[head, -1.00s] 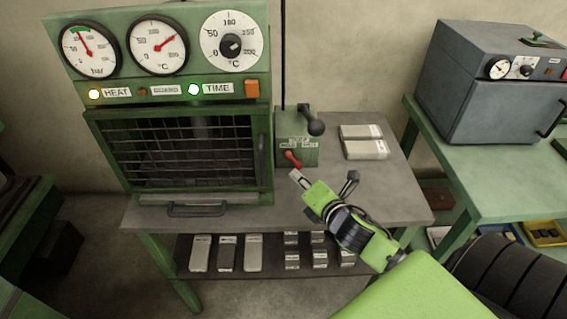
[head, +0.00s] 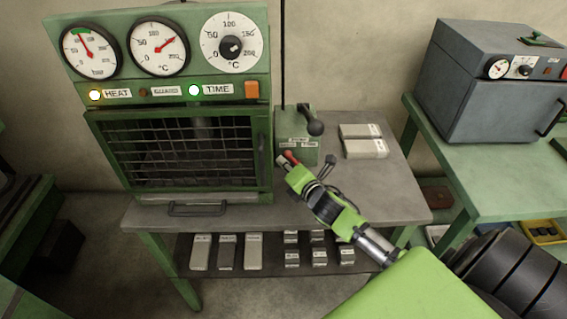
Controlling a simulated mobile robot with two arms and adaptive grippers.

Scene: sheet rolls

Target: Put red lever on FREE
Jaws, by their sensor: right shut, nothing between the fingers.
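The red lever (head: 291,156) sits low on the front of a small green box (head: 305,128) beside the press. White labels (head: 298,143) are on the box above the lever, too small to read surely. My right gripper (head: 283,163) is shut and empty. Its tip is at the red lever, against it or just in front of it; I cannot tell whether they touch. The gripper hides the lower part of the lever. My left gripper is not in view.
Grey blocks (head: 364,148) lie on the bench (head: 395,190) to the right. A grey oven (head: 490,85) stands on another table.

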